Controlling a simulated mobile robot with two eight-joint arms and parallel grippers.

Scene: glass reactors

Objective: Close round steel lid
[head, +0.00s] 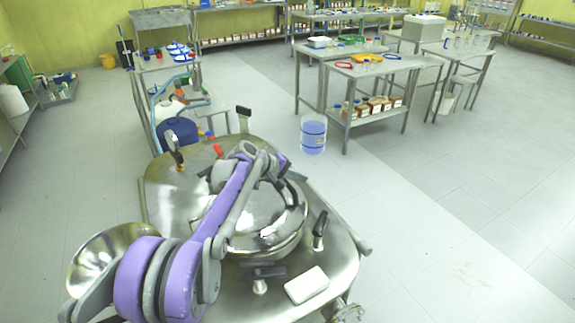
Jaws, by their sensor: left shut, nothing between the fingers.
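The round steel lid (268,222) is a shiny disc on top of the steel reactor vessel (340,262). It lies roughly flat over its round collar; I cannot tell whether it is fully seated. A dark curved handle (296,192) shows at its far right edge. My left arm, purple and grey, crosses over the lid and hides its left part. My left gripper (283,168) is shut and empty near the lid's far edge, close to the handle; contact cannot be made out. My right gripper is not in view.
Black-handled clamps (320,231) stand around the lid. A white block (306,285) lies on the vessel's front right. A shiny steel bowl (97,250) is at the left. A blue-filled container (313,135) stands on the floor behind. The floor at right is clear.

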